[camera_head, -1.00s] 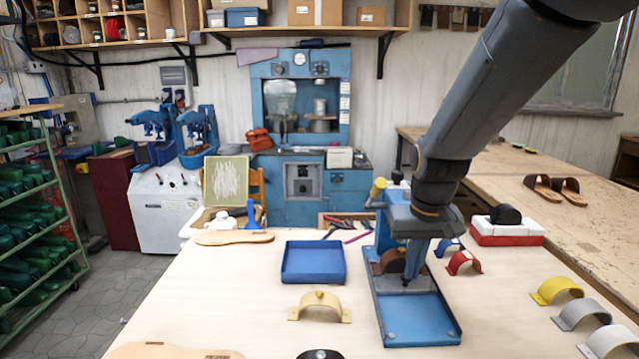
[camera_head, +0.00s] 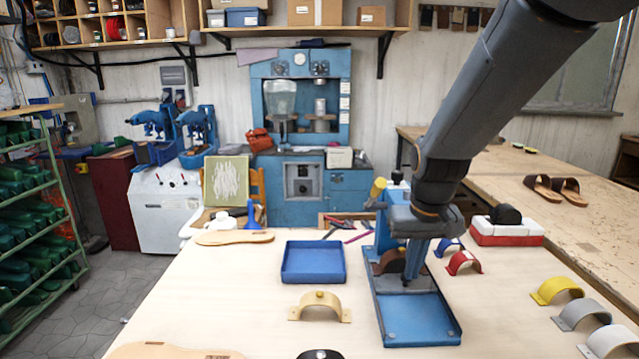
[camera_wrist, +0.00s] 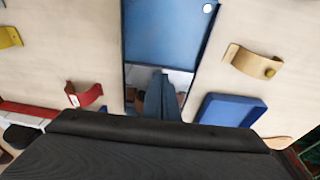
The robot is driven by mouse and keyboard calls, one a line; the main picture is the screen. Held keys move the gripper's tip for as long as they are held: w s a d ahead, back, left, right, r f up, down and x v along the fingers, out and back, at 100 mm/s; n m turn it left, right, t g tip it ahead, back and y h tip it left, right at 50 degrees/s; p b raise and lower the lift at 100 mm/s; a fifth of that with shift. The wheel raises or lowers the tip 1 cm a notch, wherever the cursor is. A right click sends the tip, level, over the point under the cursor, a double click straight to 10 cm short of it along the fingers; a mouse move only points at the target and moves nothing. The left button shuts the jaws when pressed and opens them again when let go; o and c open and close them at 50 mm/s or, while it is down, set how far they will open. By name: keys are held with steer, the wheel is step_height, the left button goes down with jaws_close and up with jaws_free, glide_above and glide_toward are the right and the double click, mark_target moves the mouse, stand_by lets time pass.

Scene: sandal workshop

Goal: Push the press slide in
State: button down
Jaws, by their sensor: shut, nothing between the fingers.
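The blue press (camera_head: 381,235) stands on the light table, with a yellow knob at its top. Its blue slide (camera_head: 422,322) sticks out toward the front as a flat tray with raised edges. A brown curved strap (camera_head: 389,263) sits at the slide's rear, partly hidden by my gripper. My gripper (camera_head: 406,281) is shut and empty, pointing down over the rear part of the slide, in front of the press. I cannot tell whether its tips touch the slide. In the wrist view the slide (camera_wrist: 165,30) lies just past my fingertips (camera_wrist: 160,80).
A blue tray (camera_head: 313,263) and a tan strap piece (camera_head: 320,306) lie left of the press. A red strap piece (camera_head: 463,263) and a red-and-white block (camera_head: 506,232) are to the right. Yellow (camera_head: 555,290) and grey (camera_head: 582,314) pieces line the right edge.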

steer(key=shift+f, duration=0.15)
steer(key=shift+f+b, duration=0.35)
steer(key=shift+f, duration=0.35)
steer(key=shift+w, duration=0.65)
step_height(320, 180, up, 7)
steer(key=p, duration=0.6)
steer(key=shift+s, duration=0.35)
